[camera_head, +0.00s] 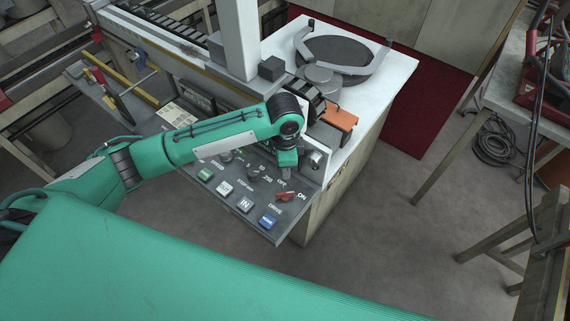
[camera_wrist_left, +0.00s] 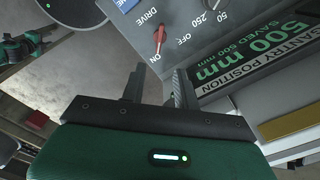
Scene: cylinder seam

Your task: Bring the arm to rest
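My left arm (camera_head: 210,137) reaches from the left over the sloped grey control panel (camera_head: 238,213). Its gripper (camera_head: 286,173) points down near the panel's right end, above the red drive switch (camera_head: 285,196). In the left wrist view, the two dark fingers (camera_wrist_left: 159,72) stand apart with nothing between them. The red switch (camera_wrist_left: 159,37) lies beyond the fingertips, clear of them, and its handle points toward ON.
The panel also carries a blue button (camera_head: 268,221), white buttons and a black knob (camera_head: 253,172). A display (camera_wrist_left: 262,62) reads gantry position 500 mm, saved 500 mm. An orange block (camera_head: 339,118) and round turntable (camera_head: 338,52) sit behind. Open floor (camera_head: 390,240) lies right.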

